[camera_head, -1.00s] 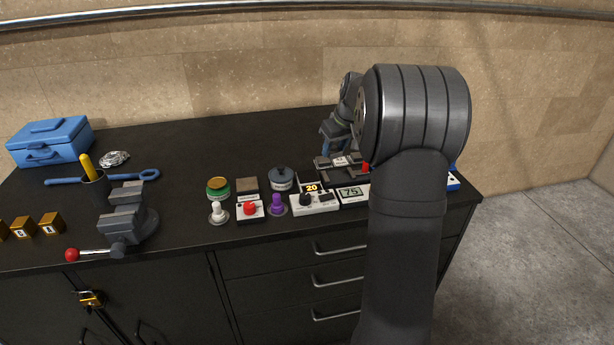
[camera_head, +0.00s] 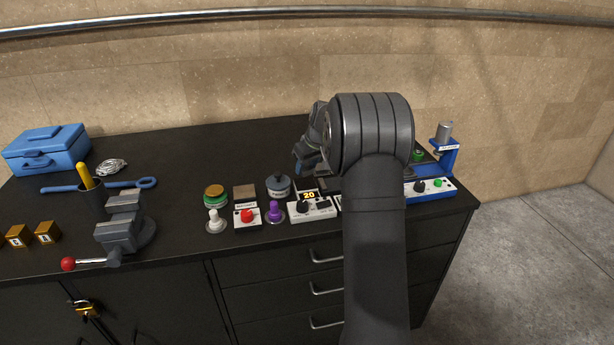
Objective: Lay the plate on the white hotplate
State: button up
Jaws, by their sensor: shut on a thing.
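The white hotplate (camera_head: 325,213) stands near the bench's front edge. I cannot tell how far the gripper is above the hotplate.
A blue-framed press (camera_head: 432,187) is right of my arm. A vise (camera_head: 124,224) stands left. The back bench is clear.

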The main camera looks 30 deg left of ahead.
aim_at(309, 171)
jog(key=shift+f, duration=2)
jog(key=shift+f, duration=0.1)
jog(key=o, duration=1.1)
jog(key=shift+o, duration=0.2)
jog(key=v, duration=1.2)
